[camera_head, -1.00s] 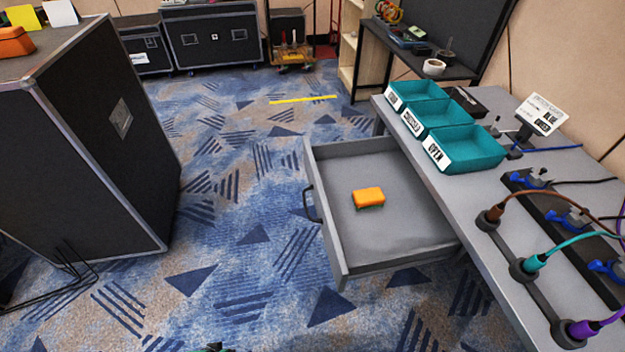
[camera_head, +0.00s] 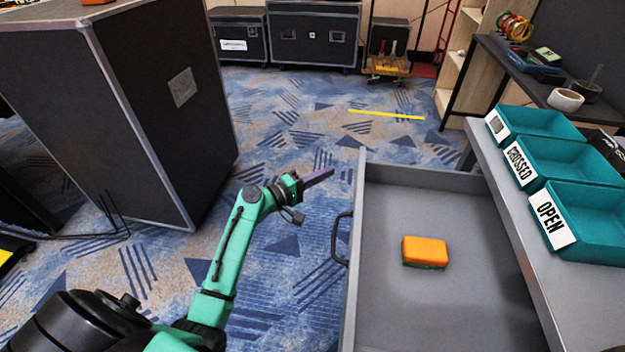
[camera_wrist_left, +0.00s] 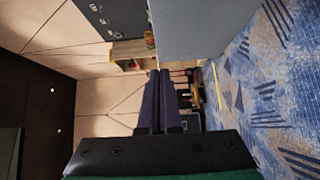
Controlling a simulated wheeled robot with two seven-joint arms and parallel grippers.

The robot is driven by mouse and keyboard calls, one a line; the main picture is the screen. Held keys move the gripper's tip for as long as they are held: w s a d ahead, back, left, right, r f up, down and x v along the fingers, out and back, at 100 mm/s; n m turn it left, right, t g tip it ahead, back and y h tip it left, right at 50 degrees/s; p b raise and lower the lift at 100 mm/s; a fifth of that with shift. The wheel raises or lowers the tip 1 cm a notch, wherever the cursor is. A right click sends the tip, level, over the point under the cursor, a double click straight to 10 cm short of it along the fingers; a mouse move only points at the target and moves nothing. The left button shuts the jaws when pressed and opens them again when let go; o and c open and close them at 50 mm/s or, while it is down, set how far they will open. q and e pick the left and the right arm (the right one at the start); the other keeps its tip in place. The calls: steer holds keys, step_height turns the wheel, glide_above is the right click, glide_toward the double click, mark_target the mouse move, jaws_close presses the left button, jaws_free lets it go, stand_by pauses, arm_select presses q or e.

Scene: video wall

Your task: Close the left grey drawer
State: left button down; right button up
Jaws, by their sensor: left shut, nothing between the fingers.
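The grey drawer (camera_head: 385,240) is pulled out from the grey table, to the left of it in the head view. An orange sponge with a green underside (camera_head: 425,250) lies inside it. The dark drawer handle (camera_head: 341,238) is on the drawer's left-facing front. My left gripper (camera_head: 320,176) is shut and empty, beside the drawer front, above and left of the handle and apart from it. In the left wrist view its two purple fingers (camera_wrist_left: 159,100) are together, with a grey surface above them, probably the drawer. My right gripper is not in view.
Teal bins (camera_head: 590,220) with labels, one reading OPEN, stand on the grey table (camera_head: 525,255). A large black case (camera_head: 150,110) stands at the left. Patterned carpet between case and drawer is free. More black cases (camera_head: 315,35) stand at the back.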

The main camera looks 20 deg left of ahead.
arm_select(q)
steer(key=w+d, duration=0.2)
steer(key=d, duration=0.3)
steer(key=shift+w+p, duration=0.4)
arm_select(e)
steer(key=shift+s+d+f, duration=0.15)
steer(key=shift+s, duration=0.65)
arm_select(q)
steer(key=shift+w+f, duration=0.1)
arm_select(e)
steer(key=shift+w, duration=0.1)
